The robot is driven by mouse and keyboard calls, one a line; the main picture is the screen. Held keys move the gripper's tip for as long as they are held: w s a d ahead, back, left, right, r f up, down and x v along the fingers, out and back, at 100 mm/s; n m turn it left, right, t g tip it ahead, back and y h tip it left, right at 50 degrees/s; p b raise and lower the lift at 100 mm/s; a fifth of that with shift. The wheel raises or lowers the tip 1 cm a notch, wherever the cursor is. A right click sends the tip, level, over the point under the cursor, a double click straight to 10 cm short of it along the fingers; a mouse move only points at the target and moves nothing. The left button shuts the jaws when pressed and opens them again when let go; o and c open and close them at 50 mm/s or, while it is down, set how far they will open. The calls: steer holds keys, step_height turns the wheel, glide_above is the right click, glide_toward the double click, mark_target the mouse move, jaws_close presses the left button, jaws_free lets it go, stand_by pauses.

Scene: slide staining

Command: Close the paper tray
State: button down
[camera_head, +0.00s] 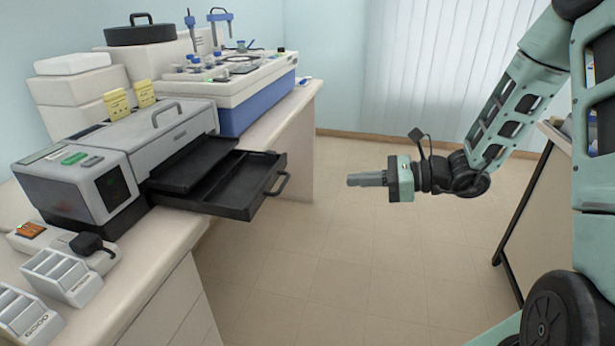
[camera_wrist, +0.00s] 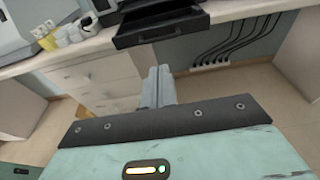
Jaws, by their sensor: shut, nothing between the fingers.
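The paper tray (camera_head: 235,185) is a black drawer pulled out from the grey printer-like machine (camera_head: 168,130) on the counter at the left. It sticks out past the counter's front edge, with a handle on its right end. In the wrist view the tray (camera_wrist: 160,32) shows at the top, beyond my fingers. My gripper (camera_head: 352,180) is shut and empty, in the air to the right of the tray and apart from it. In the wrist view my gripper's fingers (camera_wrist: 158,72) are together and point toward the cabinet below the tray.
A blue and white instrument (camera_head: 240,85) stands behind the machine. Small white racks (camera_head: 62,275) stand at the front of the counter (camera_head: 150,265). The floor (camera_head: 330,245) between the counter and my arm is clear. Black cables (camera_wrist: 225,45) hang by the wall in the wrist view.

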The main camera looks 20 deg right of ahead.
mark_target(285, 183)
steer(key=p+x, duration=0.1)
steer(key=x, duration=1.3)
steer(key=b+x, duration=0.1)
steer(key=x, duration=0.3)
steer(key=r+b+x, duration=0.1)
steer(key=x, duration=0.3)
steer(key=r+b+x, duration=0.1)
steer(key=x, duration=0.3)
steer(key=shift+w+a+r, duration=0.1)
steer(key=shift+w+a, duration=0.05)
steer(key=shift+w, duration=0.05)
steer(key=shift+a+r, duration=0.15)
steer(key=shift+r, duration=0.1)
